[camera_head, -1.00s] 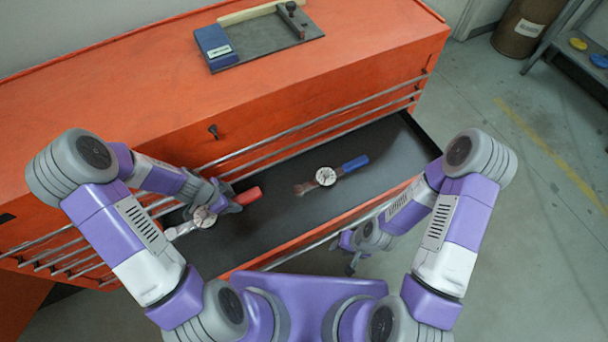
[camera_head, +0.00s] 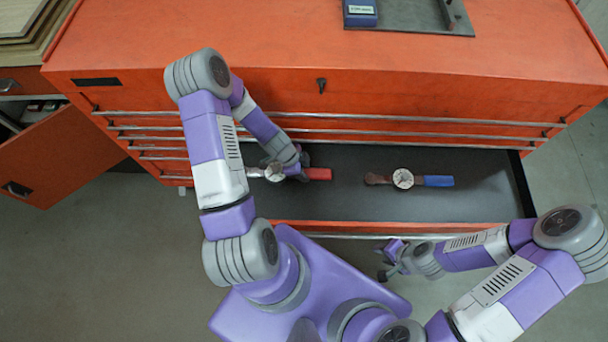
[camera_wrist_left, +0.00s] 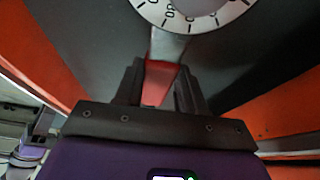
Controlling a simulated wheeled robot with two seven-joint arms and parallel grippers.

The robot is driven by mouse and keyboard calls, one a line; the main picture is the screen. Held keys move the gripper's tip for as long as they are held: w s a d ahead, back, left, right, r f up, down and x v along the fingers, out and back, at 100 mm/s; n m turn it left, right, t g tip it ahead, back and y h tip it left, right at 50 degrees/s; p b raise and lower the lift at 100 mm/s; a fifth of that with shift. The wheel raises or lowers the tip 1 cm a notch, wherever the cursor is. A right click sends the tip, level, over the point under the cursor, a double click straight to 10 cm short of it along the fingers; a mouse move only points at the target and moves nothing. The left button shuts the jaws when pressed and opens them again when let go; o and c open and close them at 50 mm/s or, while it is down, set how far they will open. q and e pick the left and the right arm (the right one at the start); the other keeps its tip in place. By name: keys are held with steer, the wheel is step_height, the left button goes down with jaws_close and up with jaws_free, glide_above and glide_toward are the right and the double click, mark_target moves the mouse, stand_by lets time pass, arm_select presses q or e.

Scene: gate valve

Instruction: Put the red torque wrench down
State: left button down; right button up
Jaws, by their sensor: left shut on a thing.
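The red torque wrench has a red handle (camera_head: 319,174) and a round white dial (camera_head: 274,173). My left gripper (camera_head: 297,167) is shut on it at the handle, at the left part of the open drawer (camera_head: 340,207). In the left wrist view the red handle (camera_wrist_left: 158,82) sits between the two dark fingers, with the dial (camera_wrist_left: 192,12) beyond them. I cannot tell whether the wrench touches the drawer floor. My right gripper (camera_head: 386,267) is in front of the drawer, outside it; its jaw opening is too small to judge.
A blue-handled torque wrench (camera_head: 438,181) lies in the drawer, right of the red one. The drawer floor to its right is bare. The orange cabinet top (camera_head: 250,50) holds a dark tray (camera_head: 420,18) with a blue box (camera_head: 360,12). An orange door (camera_head: 65,155) hangs open at left.

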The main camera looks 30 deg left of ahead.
arm_select(q)
steer(key=shift+f+b, duration=0.45)
steer(key=shift+f, duration=1.15)
steer(key=shift+f, duration=0.15)
steer(key=c, duration=0.7)
jaws_free()
steer(key=shift+o, duration=0.2)
steer(key=shift+r, duration=0.3)
steer(key=p+v, duration=0.3)
steer(key=v, duration=0.8)
steer(key=shift+s+a+r+p, duration=0.1)
steer(key=shift+s+r+p, duration=0.05)
steer(key=shift+r+p, duration=0.25)
